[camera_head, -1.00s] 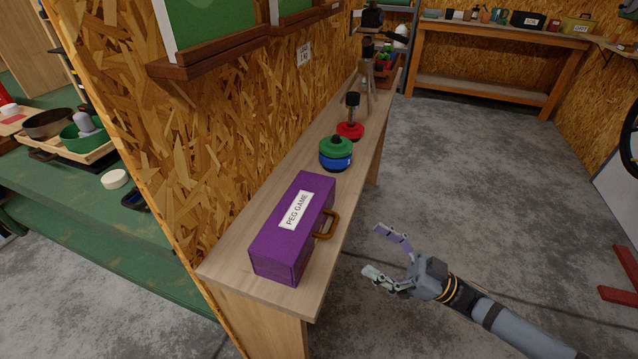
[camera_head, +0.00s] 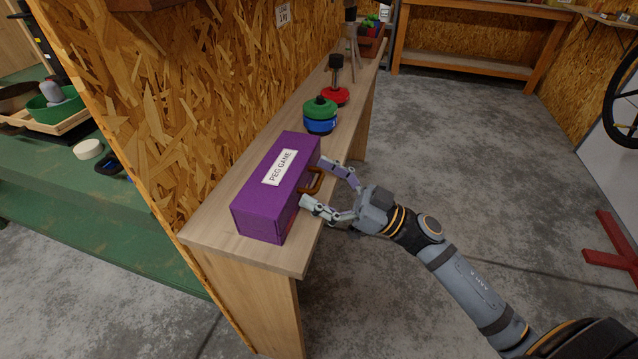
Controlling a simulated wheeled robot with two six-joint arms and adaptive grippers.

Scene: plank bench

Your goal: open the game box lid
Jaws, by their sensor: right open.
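The purple game box (camera_head: 258,208) lies on the narrow plank bench with its lid shut. A white label reading "PEG GAME" (camera_head: 280,167) is on its top. A brown handle (camera_head: 316,181) sticks out from its right side. My right gripper (camera_head: 328,188) is open, its fingers on either side of the handle, one beyond it and one on the near side. I cannot tell whether the fingers touch the handle or the box. My left gripper is not in view.
Behind the box on the bench (camera_head: 215,231) stand a green and blue round stack (camera_head: 320,114) and a red-based post (camera_head: 334,95). A chipboard wall (camera_head: 180,110) rises along the bench's left side. The floor (camera_head: 440,140) on the right is open.

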